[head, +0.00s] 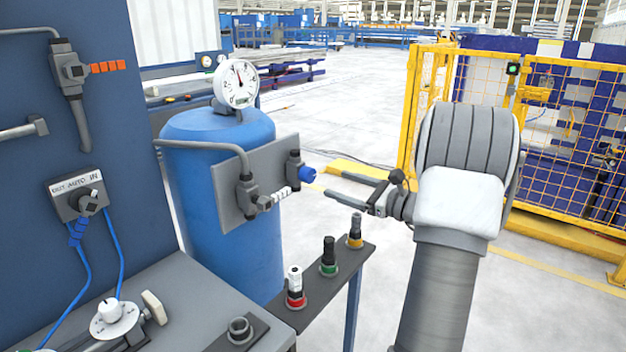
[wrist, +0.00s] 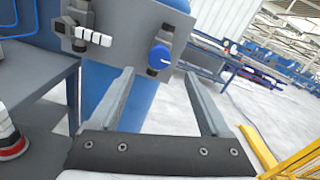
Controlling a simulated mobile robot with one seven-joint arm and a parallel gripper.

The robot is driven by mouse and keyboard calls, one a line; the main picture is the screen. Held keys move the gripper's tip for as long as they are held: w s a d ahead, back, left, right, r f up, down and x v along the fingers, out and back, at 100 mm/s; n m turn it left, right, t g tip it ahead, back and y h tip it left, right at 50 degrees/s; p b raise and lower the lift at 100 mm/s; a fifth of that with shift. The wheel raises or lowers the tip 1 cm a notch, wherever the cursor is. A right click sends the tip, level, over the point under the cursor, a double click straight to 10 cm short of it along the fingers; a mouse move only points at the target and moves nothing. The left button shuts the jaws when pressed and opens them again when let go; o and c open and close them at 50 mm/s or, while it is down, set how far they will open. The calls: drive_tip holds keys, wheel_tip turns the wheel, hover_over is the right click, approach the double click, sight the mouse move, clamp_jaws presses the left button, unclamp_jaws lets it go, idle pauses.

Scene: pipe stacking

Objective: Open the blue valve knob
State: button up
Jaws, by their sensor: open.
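The blue valve knob (head: 306,174) sits on a dark grey valve body at the right end of a grey plate (head: 228,196), in front of a blue tank (head: 264,262). In the wrist view my gripper (wrist: 160,82) is open, with nothing between the fingers. The fingers appear apart from the knob.
A valve with a white handle (head: 279,196) is left of the knob on the same plate. Below, a shelf (head: 325,280) carries several upright fittings in red, green and yellow. A round gauge (head: 236,83) tops the tank. A yellow fence (head: 580,130) stands at right.

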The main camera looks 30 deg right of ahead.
sight(312, 175)
drive_tip(key=b+x, duration=0.1)
drive_tip(key=x, duration=0.8)
clamp_jaws()
